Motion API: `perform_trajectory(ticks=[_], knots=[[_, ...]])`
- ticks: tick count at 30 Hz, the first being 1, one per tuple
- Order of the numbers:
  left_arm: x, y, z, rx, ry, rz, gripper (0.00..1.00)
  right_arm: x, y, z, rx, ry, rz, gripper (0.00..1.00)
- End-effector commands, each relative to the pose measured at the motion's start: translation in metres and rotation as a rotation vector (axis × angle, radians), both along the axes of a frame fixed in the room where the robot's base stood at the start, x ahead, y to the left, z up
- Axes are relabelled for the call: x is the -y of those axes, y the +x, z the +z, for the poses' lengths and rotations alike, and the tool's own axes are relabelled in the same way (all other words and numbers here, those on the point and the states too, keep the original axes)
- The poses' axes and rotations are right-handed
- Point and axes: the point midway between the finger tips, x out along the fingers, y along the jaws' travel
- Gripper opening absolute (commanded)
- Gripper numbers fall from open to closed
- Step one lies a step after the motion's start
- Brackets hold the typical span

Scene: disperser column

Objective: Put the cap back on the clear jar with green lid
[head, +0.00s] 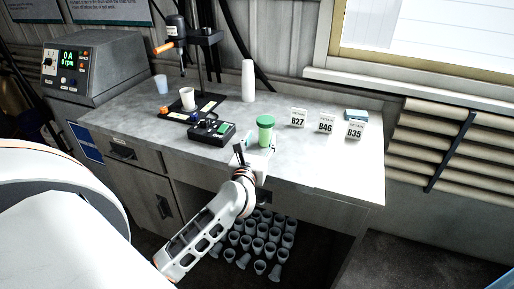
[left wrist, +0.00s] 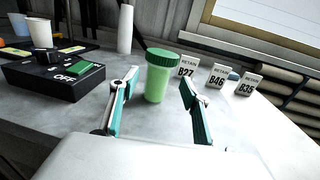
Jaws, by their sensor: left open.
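The clear jar (head: 265,136), filled with light green contents, stands upright near the front of the grey bench. Its green lid (head: 266,121) sits on its top; I cannot tell whether it is screwed tight. In the left wrist view the jar (left wrist: 159,84) and the ribbed lid (left wrist: 163,57) are straight ahead. My left gripper (head: 261,146) is open and empty, just in front of the jar. Its two teal-padded fingers (left wrist: 158,94) spread to either side of the jar's lower part, apparently not touching it. My right gripper is not in view.
A black control box (head: 211,131) lies left of the jar. Tags B27 (head: 297,118), B46 (head: 325,124) and B35 (head: 354,130) stand to the right. The bench's front right is clear.

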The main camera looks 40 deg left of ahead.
Motion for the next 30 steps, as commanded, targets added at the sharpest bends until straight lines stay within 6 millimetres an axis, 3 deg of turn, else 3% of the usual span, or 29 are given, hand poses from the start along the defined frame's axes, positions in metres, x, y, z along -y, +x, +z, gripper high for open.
perform_trajectory(ticks=[3, 9, 25, 30], knots=[[0.008, -0.021, -0.002, -0.002, -0.003, -0.001, 0.47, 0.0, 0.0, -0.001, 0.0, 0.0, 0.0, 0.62], [0.015, -0.039, -0.001, -0.001, -0.003, 0.0, 0.47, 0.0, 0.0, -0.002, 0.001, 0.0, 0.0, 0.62], [0.017, -0.043, 0.0, -0.001, 0.017, 0.0, 0.47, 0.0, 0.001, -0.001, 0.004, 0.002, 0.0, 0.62], [0.024, -0.052, 0.002, -0.014, 0.222, -0.014, 0.47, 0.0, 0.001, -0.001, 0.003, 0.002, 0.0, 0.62]])
